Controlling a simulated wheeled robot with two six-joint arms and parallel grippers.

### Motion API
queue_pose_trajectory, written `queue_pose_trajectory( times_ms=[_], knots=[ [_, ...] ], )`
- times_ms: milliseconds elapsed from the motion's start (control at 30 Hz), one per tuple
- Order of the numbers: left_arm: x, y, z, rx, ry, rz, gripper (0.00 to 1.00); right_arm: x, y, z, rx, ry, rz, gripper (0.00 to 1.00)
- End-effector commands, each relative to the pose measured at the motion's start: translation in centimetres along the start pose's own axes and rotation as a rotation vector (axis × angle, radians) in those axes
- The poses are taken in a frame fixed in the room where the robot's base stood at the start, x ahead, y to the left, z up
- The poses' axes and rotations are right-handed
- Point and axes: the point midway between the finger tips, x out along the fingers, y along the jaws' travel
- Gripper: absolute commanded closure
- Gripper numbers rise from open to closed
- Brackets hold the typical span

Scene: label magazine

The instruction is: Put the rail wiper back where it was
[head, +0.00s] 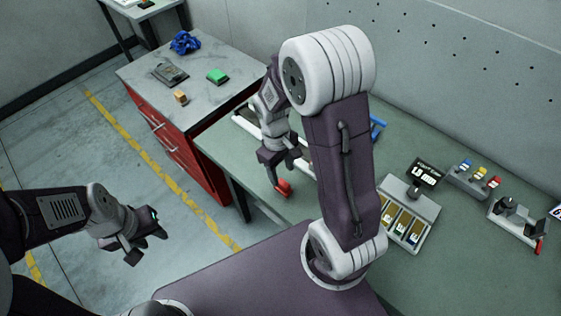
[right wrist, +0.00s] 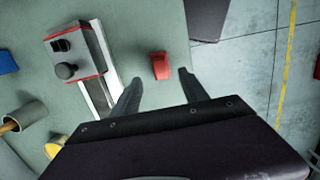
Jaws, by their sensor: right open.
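A small red block (head: 283,189), which looks like the rail wiper, lies on the green bench top near its front edge. In the right wrist view the red block (right wrist: 160,66) shows between and just beyond the fingertips. My right gripper (right wrist: 161,80) is open and empty, pointing down over the block; in the head view the right gripper (head: 281,170) is close above it. A pale rail (right wrist: 102,75) with a grey, red-edged carriage (right wrist: 72,50) lies left of the block. My left gripper (head: 143,245) hangs over the floor, away from the bench; its jaw gap is unclear.
A grey cup (right wrist: 28,113) and a yellow piece (right wrist: 53,147) are near the rail. A tray with label compartments (head: 408,222), a display (head: 426,172) and coloured buttons (head: 480,174) stand right on the bench. A red-drawer cabinet (head: 180,150) adjoins at left. My right arm hides the bench's middle.

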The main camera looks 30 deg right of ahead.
Motion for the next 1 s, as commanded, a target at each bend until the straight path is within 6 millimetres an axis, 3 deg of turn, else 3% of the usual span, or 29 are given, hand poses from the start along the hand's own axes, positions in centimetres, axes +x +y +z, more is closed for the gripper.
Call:
queue_pose_trajectory(
  times_ms=[133, 333, 500, 767, 1000],
  knots=[
    [-0.1, 0.0, 0.0, 0.0, 0.0, 0.0, 0.64, -3.4, 0.0, -0.1, 0.0, 0.005, 0.002, 0.48],
    [-0.1, 0.0, 0.0, 0.0, 0.0, 0.0, 0.64, -5.3, 0.0, 0.0, 0.0, 0.0, 0.0, 0.48],
    [-0.1, 0.0, 0.0, 0.0, 0.0, 0.0, 0.64, -5.2, -0.5, 0.6, 0.04, 0.021, -0.002, 0.48],
    [-0.1, 0.0, 0.0, 0.0, 0.0, 0.0, 0.64, -3.2, -3.6, 4.0, 0.393, 0.214, -0.022, 0.48],
    [-0.1, 0.0, 0.0, 0.0, 0.0, 0.0, 0.64, -3.1, -3.7, 4.2, 0.419, 0.227, -0.024, 0.48]
  ],
)
